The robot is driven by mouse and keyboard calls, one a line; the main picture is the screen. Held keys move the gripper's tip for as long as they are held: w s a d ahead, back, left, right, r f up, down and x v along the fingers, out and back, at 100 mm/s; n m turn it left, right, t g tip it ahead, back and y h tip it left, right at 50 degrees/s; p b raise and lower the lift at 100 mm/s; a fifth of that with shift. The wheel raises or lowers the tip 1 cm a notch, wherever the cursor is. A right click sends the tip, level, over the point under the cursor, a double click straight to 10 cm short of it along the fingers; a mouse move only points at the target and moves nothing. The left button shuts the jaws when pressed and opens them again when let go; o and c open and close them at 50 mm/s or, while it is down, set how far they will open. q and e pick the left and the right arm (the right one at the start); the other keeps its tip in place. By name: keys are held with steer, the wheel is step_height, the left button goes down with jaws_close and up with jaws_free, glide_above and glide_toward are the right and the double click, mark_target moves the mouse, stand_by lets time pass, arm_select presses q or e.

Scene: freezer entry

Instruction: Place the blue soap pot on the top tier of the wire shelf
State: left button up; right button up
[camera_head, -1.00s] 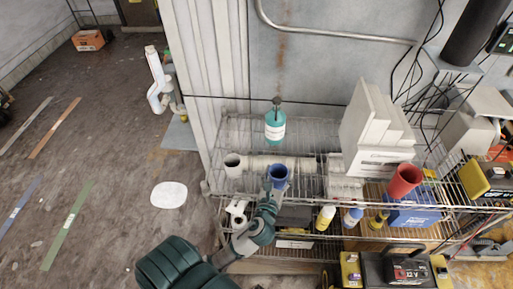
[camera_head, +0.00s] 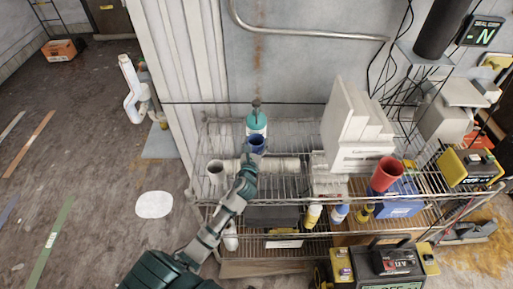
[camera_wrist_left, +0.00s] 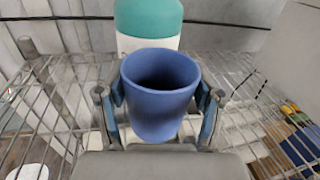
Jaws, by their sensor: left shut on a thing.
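The blue soap pot (camera_head: 256,143) is an open-topped cup. My left gripper (camera_head: 248,164) is shut on it. In the left wrist view the blue pot (camera_wrist_left: 158,95) stands upright between the two fingers of my gripper (camera_wrist_left: 160,112). The pot is over the top tier of the wire shelf (camera_head: 285,183), in front of a teal and white bottle (camera_head: 257,124). I cannot tell whether its base touches the wires. The bottle also shows right behind the pot in the left wrist view (camera_wrist_left: 148,20). My right gripper is not in view.
White stacked boxes (camera_head: 357,130), a red cup (camera_head: 385,174) and a blue box (camera_head: 402,207) are to the right. Several small bottles are at the shelf's front.

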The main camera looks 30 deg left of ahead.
arm_select(q)
step_height(320, 180, down, 3)
steer(key=shift+r, duration=0.2)
steer(key=shift+d, duration=0.15)
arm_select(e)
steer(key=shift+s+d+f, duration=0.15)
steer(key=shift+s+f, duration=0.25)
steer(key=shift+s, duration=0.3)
arm_select(q)
steer(key=shift+d, duration=0.1)
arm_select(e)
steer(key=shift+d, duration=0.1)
arm_select(q)
steer(key=o, duration=1.1)
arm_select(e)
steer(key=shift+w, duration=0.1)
